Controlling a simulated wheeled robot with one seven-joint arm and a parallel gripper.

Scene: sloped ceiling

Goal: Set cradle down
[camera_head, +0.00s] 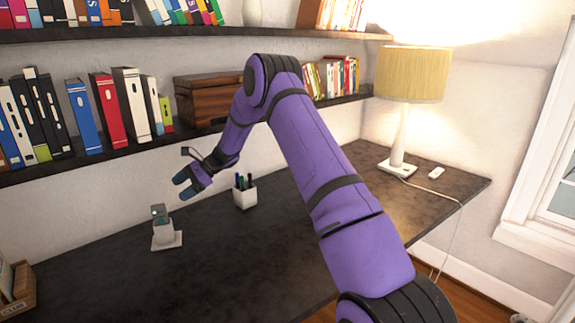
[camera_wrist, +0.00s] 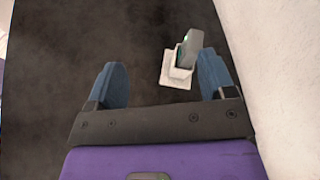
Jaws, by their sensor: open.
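A white cradle (camera_head: 167,241) stands upright on the dark desk, left of the middle in the head view. A small grey device (camera_head: 159,220) with a green light sits in it. My gripper (camera_head: 184,186) is above the desk, up and to the right of the cradle, with its blue fingers apart and nothing between them. In the wrist view the cradle (camera_wrist: 177,73) and the grey device (camera_wrist: 190,47) show beyond the fingers, nearer the right finger. The gripper appears clear of both.
A white pen cup (camera_head: 244,196) stands on the desk (camera_head: 225,265) to the right of my gripper. A lamp (camera_head: 399,140) and a small white object (camera_head: 436,172) are at the right end. The lower bookshelf (camera_head: 190,131) overhangs the back of the desk.

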